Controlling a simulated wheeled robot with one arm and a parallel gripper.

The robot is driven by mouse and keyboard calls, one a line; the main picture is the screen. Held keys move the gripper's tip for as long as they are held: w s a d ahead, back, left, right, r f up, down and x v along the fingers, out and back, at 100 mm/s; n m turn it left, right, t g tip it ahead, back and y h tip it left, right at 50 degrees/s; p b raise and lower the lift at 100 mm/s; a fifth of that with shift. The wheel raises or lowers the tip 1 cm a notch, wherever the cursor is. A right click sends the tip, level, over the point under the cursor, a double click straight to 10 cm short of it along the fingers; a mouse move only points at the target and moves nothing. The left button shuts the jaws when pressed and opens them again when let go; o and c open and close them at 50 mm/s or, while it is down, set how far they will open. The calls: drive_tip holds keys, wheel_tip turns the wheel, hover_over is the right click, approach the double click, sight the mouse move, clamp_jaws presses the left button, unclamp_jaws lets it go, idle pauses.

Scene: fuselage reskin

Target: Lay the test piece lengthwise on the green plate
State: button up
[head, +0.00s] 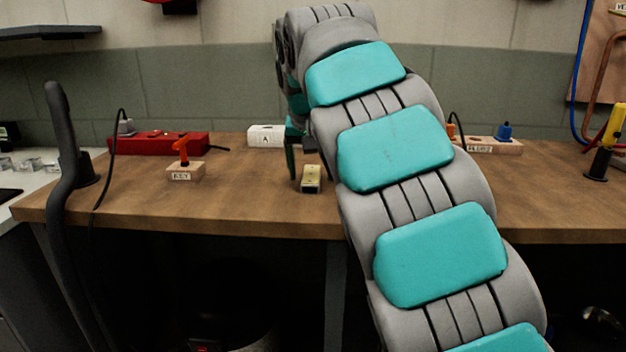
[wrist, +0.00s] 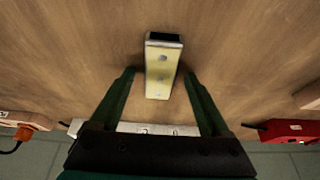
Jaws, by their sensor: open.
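A small pale-yellow oblong block with dark round marks on top and a dark end lies on the wooden bench (head: 240,205); it may be the test piece (head: 311,180). It also shows in the wrist view (wrist: 162,70). My gripper (head: 297,170) is above the bench, close to the block. In the wrist view its two dark green fingers (wrist: 158,74) are spread, one on each side of the block, with gaps on both sides. I cannot make out a green plate in either view.
A KEY block (head: 185,174) with an orange handle and a red box (head: 160,145) stand to the left. A white box marked A (head: 266,136) stands behind. A block with a blue plug (head: 495,146) is at the right. Bare bench lies between the KEY block and my gripper.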

drive_tip(key=shift+f, duration=0.2)
drive_tip(key=shift+c, duration=0.2)
clamp_jaws()
idle(0.4)
